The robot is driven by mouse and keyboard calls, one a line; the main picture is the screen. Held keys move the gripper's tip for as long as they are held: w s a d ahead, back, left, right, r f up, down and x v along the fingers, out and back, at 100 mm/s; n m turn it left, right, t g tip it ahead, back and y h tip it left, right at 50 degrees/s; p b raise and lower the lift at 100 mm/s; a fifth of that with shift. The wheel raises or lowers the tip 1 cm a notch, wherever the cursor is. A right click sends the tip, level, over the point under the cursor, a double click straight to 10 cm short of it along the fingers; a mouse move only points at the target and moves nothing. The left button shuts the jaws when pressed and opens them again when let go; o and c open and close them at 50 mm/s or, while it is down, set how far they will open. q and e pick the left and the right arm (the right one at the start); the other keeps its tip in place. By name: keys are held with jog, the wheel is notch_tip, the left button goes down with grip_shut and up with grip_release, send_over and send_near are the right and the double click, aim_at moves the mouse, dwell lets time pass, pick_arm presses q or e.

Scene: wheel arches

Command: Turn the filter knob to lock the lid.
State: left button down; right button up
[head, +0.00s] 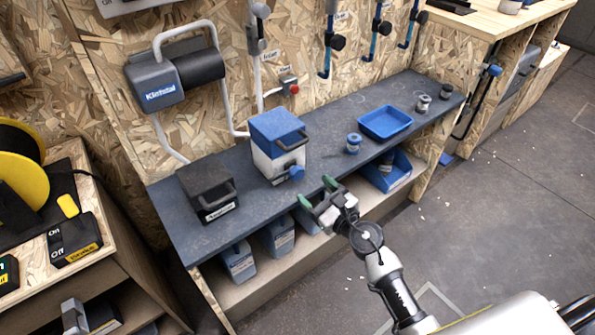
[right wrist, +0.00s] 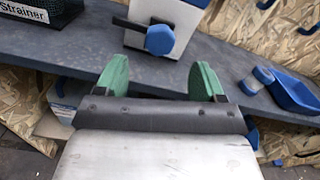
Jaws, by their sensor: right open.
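The filter housing (head: 270,160) is a white box with a blue lid (head: 272,124) and a dark handle, standing on the dark shelf. The lid looks closed. The blue filter knob (head: 297,172) sticks out low on the housing's front. It also shows in the right wrist view as a blue filter knob (right wrist: 160,40) on a dark bar. My right gripper (head: 317,192) is open and empty, with green fingertips, in front of and to the right of the knob. In the right wrist view the knob lies beyond and between the fingers (right wrist: 160,80), apart from them. My left gripper is not in view.
A dark strainer box (head: 208,190) stands left of the housing on the shelf (head: 320,125). A small blue-topped jar (head: 353,143) and a blue tray (head: 385,122) stand to the right. Blue bins (head: 390,172) sit below the shelf edge. A wall-mounted heater-like unit (head: 155,85) hangs behind.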

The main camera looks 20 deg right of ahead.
aim_at(299, 176)
jog(key=x, duration=0.6)
jog(key=shift+w+a, duration=0.1)
jog(key=shift+w, duration=0.3)
jog(key=c, duration=0.9)
